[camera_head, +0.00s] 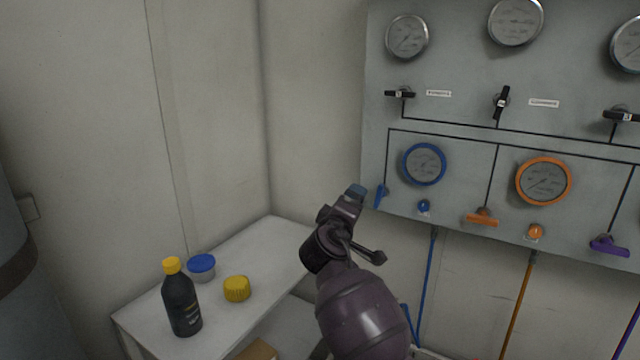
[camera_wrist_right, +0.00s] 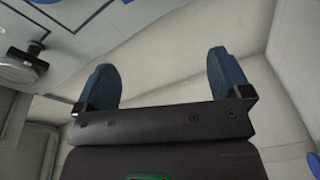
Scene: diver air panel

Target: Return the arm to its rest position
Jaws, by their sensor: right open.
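My right arm comes up from the bottom middle of the head view. Its gripper (camera_head: 355,191) points up and away, just left of the panel's lower left corner in the picture. The right wrist view shows the two blue fingertips of the right gripper (camera_wrist_right: 166,80) wide apart, with nothing between them. My left gripper is in neither view.
A grey gauge panel (camera_head: 450,70) is on the right, with a blue lever (camera_head: 381,196) close beside the gripper in the picture. A white table (camera_head: 250,256) holds a black bottle (camera_head: 182,303), a blue-lidded tub (camera_head: 202,267) and a yellow cap (camera_head: 237,289).

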